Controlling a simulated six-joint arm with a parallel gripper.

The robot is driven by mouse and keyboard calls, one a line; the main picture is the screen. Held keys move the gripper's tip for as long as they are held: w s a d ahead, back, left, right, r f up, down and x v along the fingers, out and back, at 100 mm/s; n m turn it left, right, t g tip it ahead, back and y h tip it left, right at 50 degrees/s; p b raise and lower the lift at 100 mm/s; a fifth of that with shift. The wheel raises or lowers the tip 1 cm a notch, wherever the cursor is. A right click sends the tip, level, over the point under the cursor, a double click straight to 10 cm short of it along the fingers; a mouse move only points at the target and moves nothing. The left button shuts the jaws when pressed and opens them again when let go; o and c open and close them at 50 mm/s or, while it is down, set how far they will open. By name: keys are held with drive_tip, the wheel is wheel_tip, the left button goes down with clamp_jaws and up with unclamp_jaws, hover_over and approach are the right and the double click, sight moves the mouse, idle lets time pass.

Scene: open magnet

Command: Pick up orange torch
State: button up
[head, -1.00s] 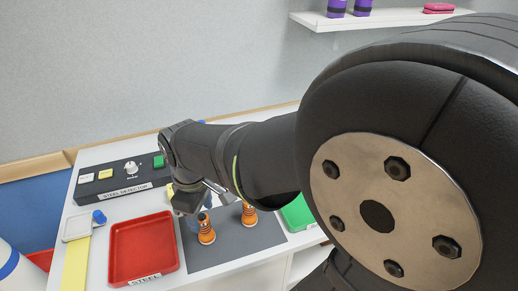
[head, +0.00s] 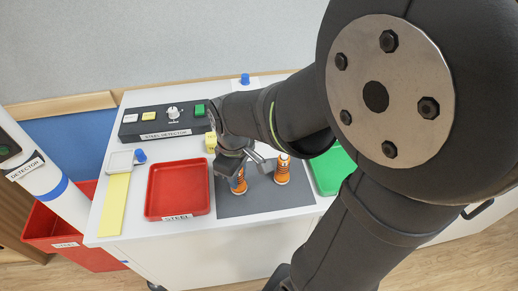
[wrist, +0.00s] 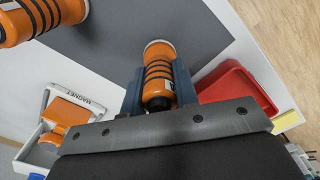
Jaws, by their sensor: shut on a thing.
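Two orange torches with dark bands show at the dark grey mat (head: 240,207) in the head view. My gripper (head: 238,172) is at the left torch (head: 239,185), partly covering its top. In the wrist view, the blue-grey fingers of my gripper (wrist: 159,88) are shut on this torch (wrist: 158,65), one on each side. I cannot tell whether its base is clear of the mat. The other torch (head: 282,170) stands upright to its right, apart from the gripper; it is cut off at the top left of the wrist view (wrist: 38,22).
A red tray labelled STEEL (head: 178,191) lies left of the mat and a green tray (head: 332,170) lies right. The steel detector box (head: 160,123) stands behind. A MAGNET-labelled holder (wrist: 52,97) with an orange item shows in the wrist view. A white detector post (head: 52,187) stands left.

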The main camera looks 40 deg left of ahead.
drive_tip(key=shift+r, duration=0.1)
wheel_tip(320, 180, up, 8)
drive_tip(key=shift+r, duration=0.15)
drive_tip(key=w+a+r, duration=0.3)
drive_tip(key=w+a, duration=0.2)
drive_tip(key=w, duration=0.5)
drive_tip(key=w+a+r, duration=0.4)
drive_tip(key=w+a, duration=0.1)
drive_tip(key=w, duration=0.4)
drive_tip(key=shift+w+a+f, duration=0.1)
drive_tip(key=shift+f, duration=1.3)
drive_tip(key=shift+w+a+f, duration=0.1)
drive_tip(key=shift+f, duration=1.3)
drive_tip(key=shift+f, duration=0.7)
drive_tip(key=shift+r, duration=1.3)
wheel_tip(320, 180, up, 6)
drive_tip(key=shift+r, duration=0.2)
idle(0.9)
